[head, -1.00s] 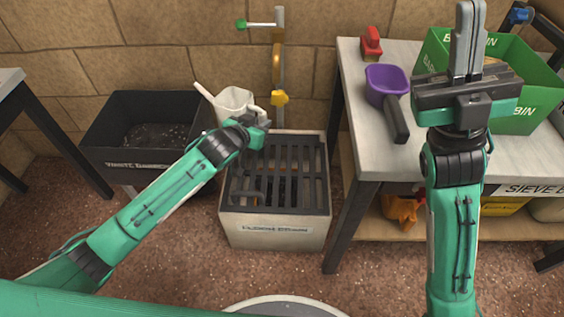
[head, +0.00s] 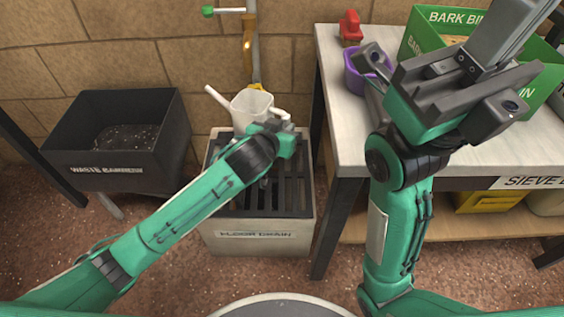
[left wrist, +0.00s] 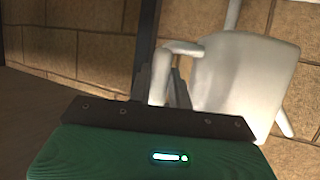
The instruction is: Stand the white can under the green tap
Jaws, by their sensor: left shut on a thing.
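The white can (head: 251,106), with a long thin spout pointing left, is roughly upright over the back of the floor drain (head: 262,238). I cannot tell whether it touches the grate. My left gripper (head: 279,122) is shut on the can's handle, at its right side. In the left wrist view the can (left wrist: 250,80) fills the upper right, and its handle meets the fingers (left wrist: 162,88). The green tap (head: 208,11) is a green-ended lever on the wall pipe, above and left of the can. My right gripper (head: 500,28) looks shut and empty above the bench.
A black waste bin (head: 75,155) stands left of the drain. A yellow outlet (head: 258,86) is on the pipe just above the can.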

